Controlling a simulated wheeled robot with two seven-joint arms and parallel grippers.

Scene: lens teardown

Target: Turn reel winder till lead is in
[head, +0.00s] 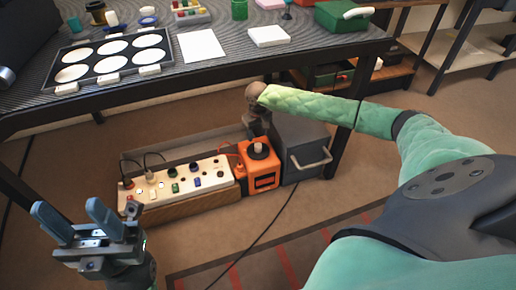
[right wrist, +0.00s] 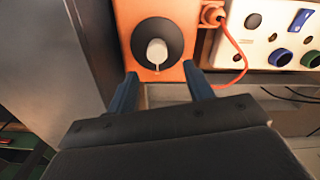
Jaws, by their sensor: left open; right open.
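The reel winder is an orange box (head: 262,178) on the floor under the table, with a black disc and a pale knob (head: 259,148) on it. In the right wrist view the black disc (right wrist: 157,32) and pale knob (right wrist: 157,51) face me. The red lead (right wrist: 243,55) runs from an orange plug (right wrist: 211,14) beside the box in a loose curve; its lower end is unclear. My right gripper (right wrist: 162,86) is open, its fingers either side of and short of the knob, with nothing between them. My left gripper (head: 72,212) is open and empty at lower left, away from the winder.
A white panel (head: 207,167) with several knobs and sockets stands left of the winder. A grey metal box (head: 307,158) with a handle stands close on its right. A black cable (head: 262,233) crosses open floor in front.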

